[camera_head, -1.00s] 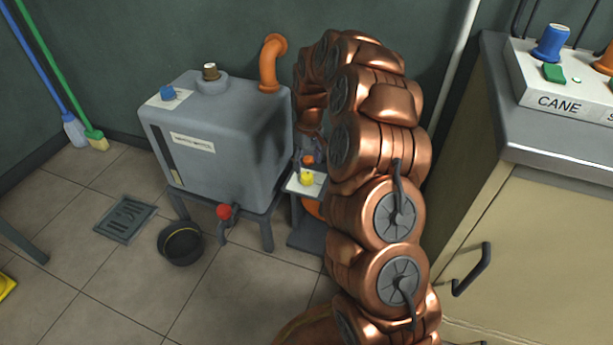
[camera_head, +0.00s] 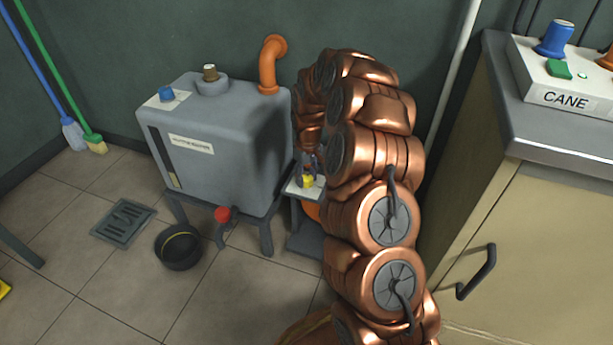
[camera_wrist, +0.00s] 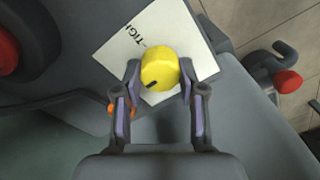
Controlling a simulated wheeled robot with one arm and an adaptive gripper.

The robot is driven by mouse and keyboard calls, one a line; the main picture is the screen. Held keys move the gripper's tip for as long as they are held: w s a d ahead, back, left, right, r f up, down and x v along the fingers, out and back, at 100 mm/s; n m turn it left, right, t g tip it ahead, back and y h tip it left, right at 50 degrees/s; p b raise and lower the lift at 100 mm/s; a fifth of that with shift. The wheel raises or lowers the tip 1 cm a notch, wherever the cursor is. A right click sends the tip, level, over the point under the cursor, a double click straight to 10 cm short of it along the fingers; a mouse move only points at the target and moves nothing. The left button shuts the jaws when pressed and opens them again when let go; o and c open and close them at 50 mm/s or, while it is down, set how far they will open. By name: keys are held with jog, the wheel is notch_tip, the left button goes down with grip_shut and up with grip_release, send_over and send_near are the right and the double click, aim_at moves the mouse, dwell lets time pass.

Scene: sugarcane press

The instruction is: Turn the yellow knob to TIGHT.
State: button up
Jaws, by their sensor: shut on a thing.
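The yellow knob (camera_wrist: 160,68) stands on a white plate (camera_wrist: 112,46) in the wrist view, with a dark pointer mark on its lower left side. Part of the word "TIGHT" shows on the plate at the upper left, and the mark does not point at it. My gripper (camera_wrist: 160,76) has one finger on each side of the knob and is shut on it. In the head view the yellow knob (camera_head: 308,181) shows small beside the grey tank, with my gripper (camera_head: 308,170) over it. My arm hides part of the plate's surroundings.
A grey tank (camera_head: 215,145) with a red-handled tap (camera_head: 222,214) stands left of the knob. A dark bowl (camera_head: 180,248) sits on the floor. A beige cabinet (camera_head: 520,230) stands at the right.

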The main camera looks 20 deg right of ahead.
jog(key=c, duration=0.5)
jog(key=shift+r+m+p, duration=0.15)
jog(key=shift+m+p, duration=0.15)
jog(key=shift+p, duration=0.25)
jog(key=shift+r+m+p, duration=0.15)
jog(key=shift+m+p, duration=0.35)
jog(key=shift+p, duration=0.4)
jog(key=m+p, duration=0.5)
jog(key=p, duration=0.1)
jog(key=shift+d, duration=0.1)
jog(key=m+p, duration=0.5)
jog(key=shift+s+m+p, duration=0.1)
jog(key=shift+m+p, duration=0.3)
jog(key=m+p, duration=0.3)
jog(key=m, duration=0.2)
jog(key=shift+f, duration=0.2)
jog(key=shift+m, duration=0.4)
jog(key=o, duration=1.1)
